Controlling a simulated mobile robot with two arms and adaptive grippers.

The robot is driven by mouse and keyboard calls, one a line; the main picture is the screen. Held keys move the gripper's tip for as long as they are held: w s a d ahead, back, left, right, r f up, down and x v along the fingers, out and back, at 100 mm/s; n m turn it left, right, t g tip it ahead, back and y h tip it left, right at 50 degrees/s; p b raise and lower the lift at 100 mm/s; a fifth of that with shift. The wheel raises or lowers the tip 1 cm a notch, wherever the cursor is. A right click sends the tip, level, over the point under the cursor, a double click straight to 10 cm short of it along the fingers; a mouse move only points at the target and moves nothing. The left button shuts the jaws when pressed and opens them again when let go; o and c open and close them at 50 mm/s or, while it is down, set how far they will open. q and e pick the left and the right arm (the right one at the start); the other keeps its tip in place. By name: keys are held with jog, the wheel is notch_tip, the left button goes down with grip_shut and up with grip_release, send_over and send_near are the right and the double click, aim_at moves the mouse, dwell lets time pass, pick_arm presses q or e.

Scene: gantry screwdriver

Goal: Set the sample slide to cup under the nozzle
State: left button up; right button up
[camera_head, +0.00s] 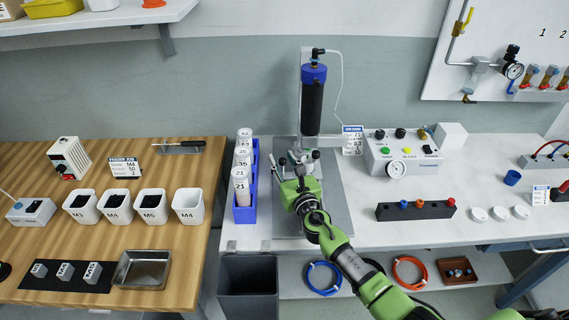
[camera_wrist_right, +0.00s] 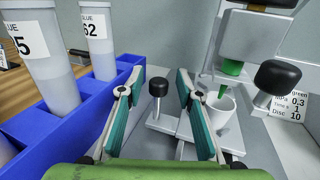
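My right gripper (camera_head: 299,163) is over the dispensing stand's base in the head view. In the wrist view its two teal fingers (camera_wrist_right: 152,100) are apart, with a black knob (camera_wrist_right: 158,88) on a thin post between them and a gap on each side. The post stands on a light plate, which looks like the sample slide (camera_wrist_right: 163,123). A white cup (camera_wrist_right: 222,122) is to the right, behind the right finger. A green nozzle (camera_wrist_right: 231,96) hangs at the cup's mouth. The slide's exact setting cannot be read. My left gripper is not in view.
A blue rack (camera_head: 245,212) of labelled tubes stands close left of the gripper. A second black knob (camera_wrist_right: 281,75) is to its right. A dark cartridge (camera_head: 312,105) is above, and a control box (camera_head: 403,153) stands to the right.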

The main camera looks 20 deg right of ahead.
jog(key=s, duration=1.2)
jog(key=shift+d, duration=0.25)
jog(key=shift+f, duration=0.1)
